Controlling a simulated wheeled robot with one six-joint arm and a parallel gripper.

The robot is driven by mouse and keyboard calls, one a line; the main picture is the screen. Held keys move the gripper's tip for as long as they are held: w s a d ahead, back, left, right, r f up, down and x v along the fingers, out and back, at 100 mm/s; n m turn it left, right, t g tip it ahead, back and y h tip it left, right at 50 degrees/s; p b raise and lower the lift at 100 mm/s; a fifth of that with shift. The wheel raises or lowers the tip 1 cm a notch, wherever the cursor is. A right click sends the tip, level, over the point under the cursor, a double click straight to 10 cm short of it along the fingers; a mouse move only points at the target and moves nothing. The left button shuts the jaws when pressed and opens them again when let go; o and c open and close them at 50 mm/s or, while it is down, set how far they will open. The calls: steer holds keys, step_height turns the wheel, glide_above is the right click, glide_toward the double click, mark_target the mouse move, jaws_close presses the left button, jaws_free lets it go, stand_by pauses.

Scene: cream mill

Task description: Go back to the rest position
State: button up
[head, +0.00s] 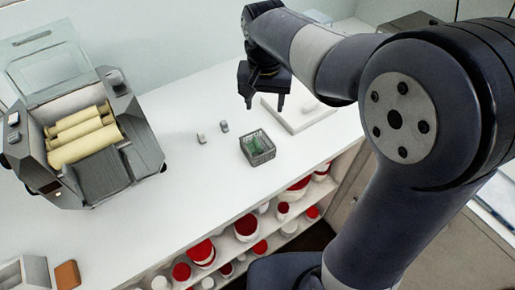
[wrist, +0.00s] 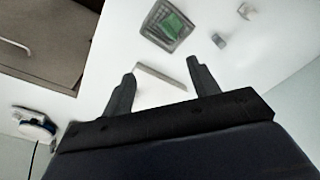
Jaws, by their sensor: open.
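My gripper (head: 264,103) hangs above the white counter, near its back edge, with its two fingers apart and nothing between them. It also shows in the wrist view (wrist: 158,75), open, with a white slab (wrist: 158,84) on the counter beyond the fingers. In the head view the arm reaches in from the right and the gripper is up and behind a small grey basket (head: 258,158) holding something green. The basket also shows at the top of the wrist view (wrist: 150,35).
A mill with cream rollers (head: 82,134) and a raised clear lid (head: 48,62) stands at the left. Two small grey pieces (head: 201,138) lie left of the basket. Red-and-white tubs (head: 201,251) fill the shelf below. A brown block (head: 67,274) lies front left. The counter's middle is mostly clear.

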steer(key=shift+r, duration=0.55)
step_height(320, 180, down, 11)
steer(key=w+p, duration=0.1)
steer(key=shift+w+r+p, duration=0.1)
steer(key=shift+r+p, duration=2.1)
steer(key=shift+r, duration=0.75)
steer(key=shift+f, duration=0.1)
